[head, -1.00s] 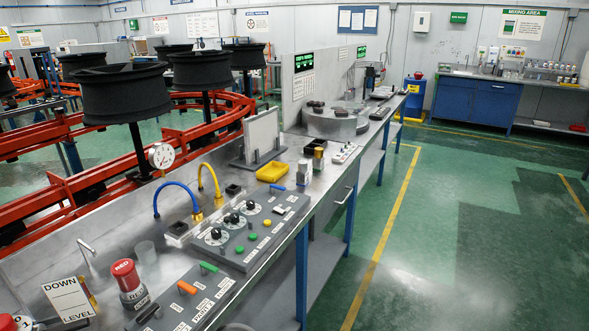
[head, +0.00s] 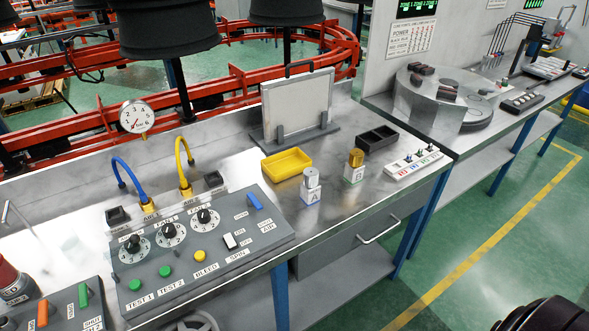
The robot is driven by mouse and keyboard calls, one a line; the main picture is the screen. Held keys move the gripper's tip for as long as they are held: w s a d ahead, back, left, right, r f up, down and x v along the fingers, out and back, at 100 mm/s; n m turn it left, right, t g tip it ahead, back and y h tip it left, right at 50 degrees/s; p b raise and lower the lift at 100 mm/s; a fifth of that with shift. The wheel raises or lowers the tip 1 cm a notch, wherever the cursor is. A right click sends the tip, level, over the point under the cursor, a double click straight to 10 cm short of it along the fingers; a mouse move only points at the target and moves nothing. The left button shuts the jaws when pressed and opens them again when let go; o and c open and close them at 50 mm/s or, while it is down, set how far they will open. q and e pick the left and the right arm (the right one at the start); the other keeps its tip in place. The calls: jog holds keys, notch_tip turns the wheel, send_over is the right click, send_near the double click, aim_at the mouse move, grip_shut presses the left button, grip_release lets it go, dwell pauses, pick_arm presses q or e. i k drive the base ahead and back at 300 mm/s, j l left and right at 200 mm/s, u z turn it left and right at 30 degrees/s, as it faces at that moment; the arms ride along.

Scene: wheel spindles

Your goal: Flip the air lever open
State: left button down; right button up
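A grey control panel (head: 205,248) lies on the steel bench. A blue lever (head: 254,201) sits at its upper right, with small labels beside and below it that I cannot read surely. A white switch (head: 229,241) stands lower on the same panel. Three black knobs on dials run along the panel's upper left, with green and yellow buttons below. A second panel at the lower left carries an orange lever (head: 42,313) and a green lever (head: 83,295). Neither of my grippers shows in the head view.
Blue and yellow hoses (head: 184,165) rise behind the panel near a gauge (head: 137,117). A yellow tray (head: 286,164), two small lettered blocks and a black bin (head: 377,138) stand to the right. A red-topped button (head: 13,282) is at far left. Green floor (head: 470,235) is open at right.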

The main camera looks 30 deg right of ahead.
aim_at(252, 200)
jog(key=i+l+u, duration=0.1)
jog(key=l, duration=0.6)
jog(key=i+l+u, duration=0.1)
jog(key=l, duration=1.3)
jog(key=i+u, duration=0.05)
